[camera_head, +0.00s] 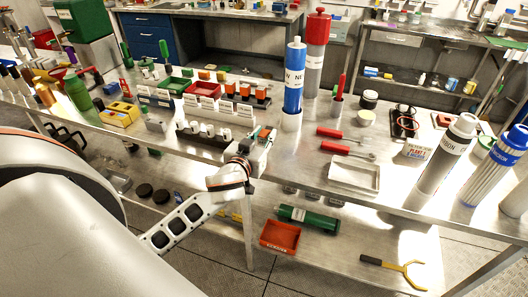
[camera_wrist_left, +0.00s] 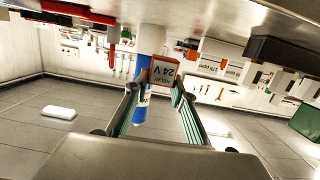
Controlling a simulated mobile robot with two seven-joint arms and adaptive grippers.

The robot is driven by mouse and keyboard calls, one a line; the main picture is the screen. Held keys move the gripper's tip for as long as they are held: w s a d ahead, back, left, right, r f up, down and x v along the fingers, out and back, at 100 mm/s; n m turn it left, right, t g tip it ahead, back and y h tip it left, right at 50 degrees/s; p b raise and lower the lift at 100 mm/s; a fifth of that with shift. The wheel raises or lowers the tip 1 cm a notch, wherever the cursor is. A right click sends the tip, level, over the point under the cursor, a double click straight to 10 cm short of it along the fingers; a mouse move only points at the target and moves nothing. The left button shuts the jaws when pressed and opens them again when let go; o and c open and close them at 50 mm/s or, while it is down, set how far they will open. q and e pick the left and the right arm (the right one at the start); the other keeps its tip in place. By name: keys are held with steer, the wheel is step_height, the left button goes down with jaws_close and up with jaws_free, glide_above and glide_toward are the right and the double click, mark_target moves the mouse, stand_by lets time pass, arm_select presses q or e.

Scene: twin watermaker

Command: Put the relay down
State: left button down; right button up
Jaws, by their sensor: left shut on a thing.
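The relay is a small block with an orange edge and a white label reading RELAY 24 V, upside down in the left wrist view (camera_wrist_left: 163,73). My left gripper (camera_wrist_left: 157,88) is shut on it, one finger on each side. In the head view the gripper (camera_head: 260,146) is at the front edge of the metal bench, and the orange of the relay (camera_head: 265,134) shows just beyond the fingers. I cannot tell whether the relay touches the bench. My right gripper is in neither view.
Left of the gripper stands a dark rack with white cups (camera_head: 204,130); orange-topped blocks (camera_head: 246,90) stand behind. A blue filter cylinder (camera_head: 293,80) rises behind right. A metal tray (camera_head: 354,176) and red-handled tools (camera_head: 346,151) lie right. Bare bench lies between the gripper and tray.

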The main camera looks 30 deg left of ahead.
arm_select(q)
steer(key=shift+f, duration=0.65)
steer(key=shift+f+b, duration=0.55)
steer(key=shift+f, duration=1.5)
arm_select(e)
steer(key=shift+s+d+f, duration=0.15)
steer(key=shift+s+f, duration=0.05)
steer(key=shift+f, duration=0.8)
arm_select(q)
steer(key=shift+f, duration=0.2)
steer(key=c, duration=1.7)
jaws_free()
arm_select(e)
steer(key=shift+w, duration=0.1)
arm_select(q)
steer(key=shift+r, duration=0.1)
